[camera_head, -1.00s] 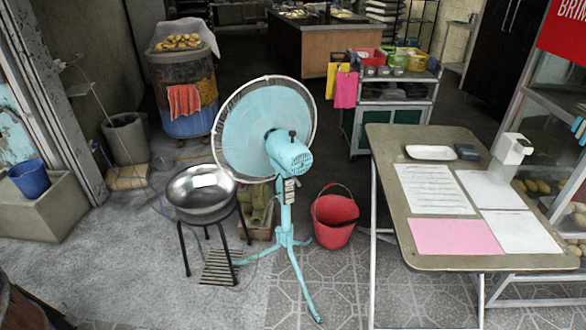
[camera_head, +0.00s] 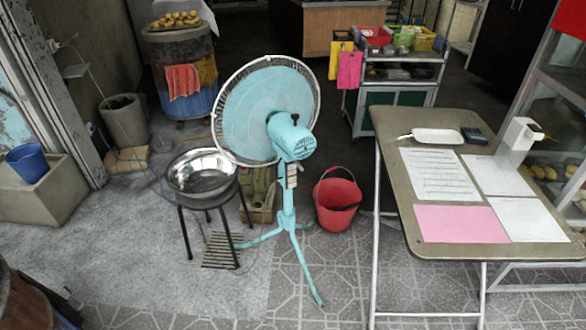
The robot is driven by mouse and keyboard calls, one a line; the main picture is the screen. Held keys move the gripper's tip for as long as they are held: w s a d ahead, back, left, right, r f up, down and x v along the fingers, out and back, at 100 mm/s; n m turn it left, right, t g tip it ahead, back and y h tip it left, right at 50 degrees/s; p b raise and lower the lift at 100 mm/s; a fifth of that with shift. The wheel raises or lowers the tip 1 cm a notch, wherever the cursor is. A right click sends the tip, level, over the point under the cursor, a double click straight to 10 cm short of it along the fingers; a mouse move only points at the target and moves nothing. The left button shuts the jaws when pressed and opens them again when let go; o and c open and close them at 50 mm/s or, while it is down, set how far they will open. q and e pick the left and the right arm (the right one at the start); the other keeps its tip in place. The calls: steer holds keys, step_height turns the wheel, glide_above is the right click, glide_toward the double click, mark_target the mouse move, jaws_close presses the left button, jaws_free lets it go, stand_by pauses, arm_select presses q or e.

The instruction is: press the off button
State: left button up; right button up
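A light-blue pedestal fan (camera_head: 267,112) stands upright on a tripod base in the middle of the view, its round cage facing away to the left. A small pale control panel (camera_head: 291,176) with buttons is on its post below the motor housing (camera_head: 292,137). The buttons are too small to tell apart, so I cannot make out which one is off. Neither of my grippers is in view.
A metal bowl on a black stool (camera_head: 186,212) stands left of the fan. A red bucket (camera_head: 337,204) is close on its right. A folding table (camera_head: 391,170) with papers stands further right. Tiled floor (camera_head: 230,300) in front is mostly clear.

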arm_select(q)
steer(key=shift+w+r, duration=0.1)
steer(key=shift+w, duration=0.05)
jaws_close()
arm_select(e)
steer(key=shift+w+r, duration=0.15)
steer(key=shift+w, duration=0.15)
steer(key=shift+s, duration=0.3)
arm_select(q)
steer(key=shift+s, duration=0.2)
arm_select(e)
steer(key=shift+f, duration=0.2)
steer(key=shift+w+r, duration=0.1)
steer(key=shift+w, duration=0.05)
